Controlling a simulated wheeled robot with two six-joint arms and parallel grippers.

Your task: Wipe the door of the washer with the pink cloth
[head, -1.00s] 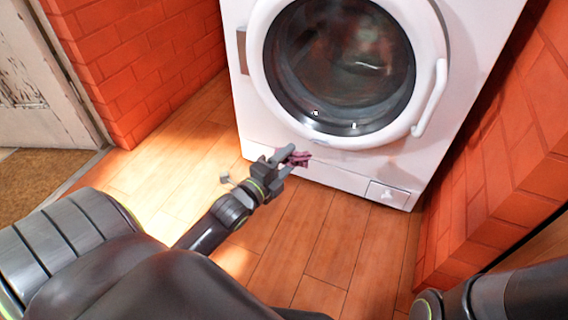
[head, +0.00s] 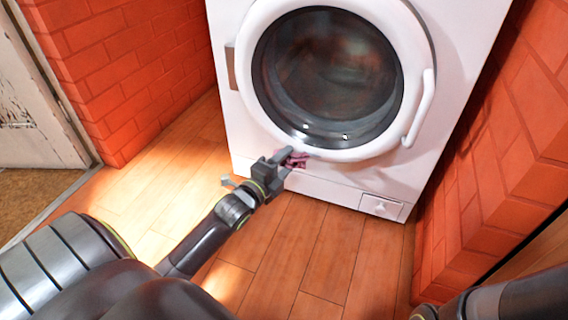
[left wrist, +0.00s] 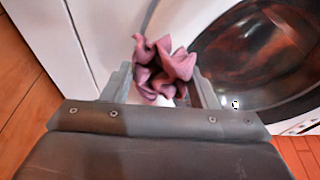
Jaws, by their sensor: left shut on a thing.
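The white washer (head: 225,110) stands ahead, its round door (head: 326,75) shut, with dark glass in a white ring and a curved handle on the right. My left gripper (head: 284,160) is shut on the crumpled pink cloth (head: 296,160), which sticks out past the fingertips. My right gripper is not in view.
Red brick walls stand on the left (head: 120,70) and right (head: 515,150) of the washer. A small drawer (head: 381,207) is at the washer's lower right. The wooden floor (head: 300,250) in front is clear. A worn white door (head: 35,110) and brown mat (head: 30,195) are at far left.

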